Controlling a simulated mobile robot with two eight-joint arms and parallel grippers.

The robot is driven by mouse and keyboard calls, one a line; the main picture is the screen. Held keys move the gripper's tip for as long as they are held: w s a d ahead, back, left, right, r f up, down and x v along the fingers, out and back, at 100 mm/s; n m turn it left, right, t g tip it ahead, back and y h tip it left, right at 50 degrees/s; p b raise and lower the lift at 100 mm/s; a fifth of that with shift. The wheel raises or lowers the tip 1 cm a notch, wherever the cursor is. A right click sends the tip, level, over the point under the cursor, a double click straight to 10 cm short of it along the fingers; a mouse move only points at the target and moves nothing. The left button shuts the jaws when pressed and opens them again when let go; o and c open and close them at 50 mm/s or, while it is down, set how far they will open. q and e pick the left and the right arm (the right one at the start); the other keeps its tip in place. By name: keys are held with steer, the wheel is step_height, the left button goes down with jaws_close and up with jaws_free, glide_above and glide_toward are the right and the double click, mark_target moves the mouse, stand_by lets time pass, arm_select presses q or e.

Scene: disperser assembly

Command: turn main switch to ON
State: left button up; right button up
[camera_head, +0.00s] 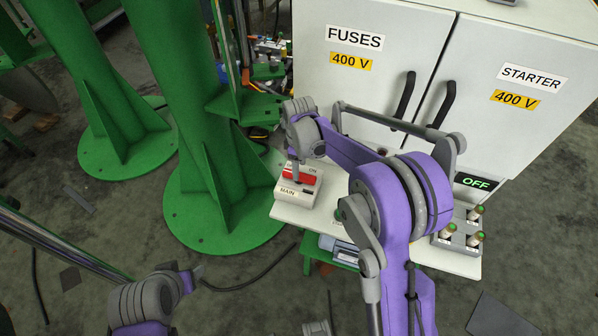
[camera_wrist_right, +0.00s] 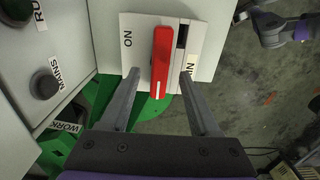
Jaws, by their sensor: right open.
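The main switch (camera_head: 309,195) is a pale box with a red handle, on the left end of the white shelf below the cabinet. My right gripper (camera_head: 296,172) is over the switch. In the wrist view its open fingers (camera_wrist_right: 159,75) stand on both sides of the handle, with gaps visible. My left gripper (camera_head: 195,272) is low at the left, away from the switch; its finger opening cannot be made out.
A display (camera_head: 476,182) on the cabinet reads OFF. Cabinet doors (camera_head: 385,50) with dark handles rise behind the shelf. Green columns (camera_head: 205,170) stand close on the left. My right forearm hides the middle of the shelf.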

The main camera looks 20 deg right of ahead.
steer(key=shift+f, duration=1.6)
jaws_close()
